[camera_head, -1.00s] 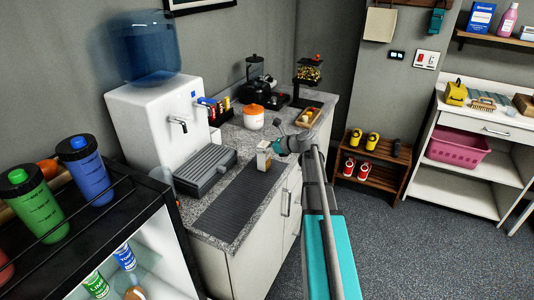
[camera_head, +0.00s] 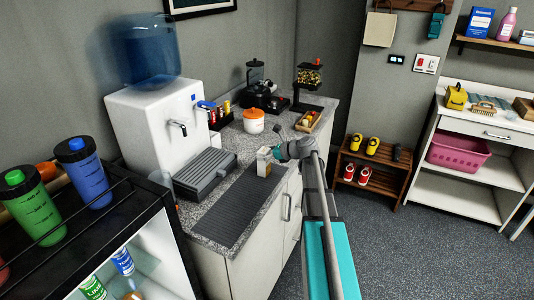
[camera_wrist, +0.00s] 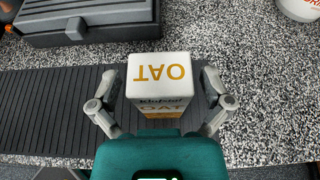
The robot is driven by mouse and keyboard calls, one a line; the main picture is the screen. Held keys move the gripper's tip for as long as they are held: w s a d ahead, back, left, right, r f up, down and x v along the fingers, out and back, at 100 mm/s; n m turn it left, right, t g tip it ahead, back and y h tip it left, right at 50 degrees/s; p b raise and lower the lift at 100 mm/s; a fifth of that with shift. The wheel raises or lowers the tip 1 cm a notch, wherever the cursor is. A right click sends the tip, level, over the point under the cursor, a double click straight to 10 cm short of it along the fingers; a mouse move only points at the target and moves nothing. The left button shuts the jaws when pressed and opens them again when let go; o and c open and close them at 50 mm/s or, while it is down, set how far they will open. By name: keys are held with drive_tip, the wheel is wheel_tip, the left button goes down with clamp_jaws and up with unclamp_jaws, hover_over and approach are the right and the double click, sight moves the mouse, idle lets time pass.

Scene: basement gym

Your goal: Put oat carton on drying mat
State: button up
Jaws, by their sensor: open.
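The oat carton (camera_head: 264,162) is a small white box with gold "OAT" lettering. It looks upright at the far end of the dark ribbed drying mat (camera_head: 232,212) on the counter. In the wrist view the carton (camera_wrist: 160,72) is in the middle, with the mat (camera_wrist: 50,112) around its base; the exact contact below is hidden. My gripper (camera_head: 281,152) is at the carton's right side in the head view. In the wrist view my gripper (camera_wrist: 164,98) is open, one finger on each side of the carton, with narrow gaps showing.
A drip tray (camera_head: 205,175) and white water dispenser (camera_head: 150,122) stand left of the mat. An orange-lidded tub (camera_head: 254,121) and a small wooden tray (camera_head: 307,122) are farther back. The nearer part of the mat is clear.

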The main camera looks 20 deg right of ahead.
drive_tip(key=shift+r, duration=0.25)
drive_tip(key=p+v, duration=0.4)
drive_tip(key=v, duration=0.8)
drive_tip(key=shift+p, duration=0.4)
drive_tip(key=shift+a, duration=0.1)
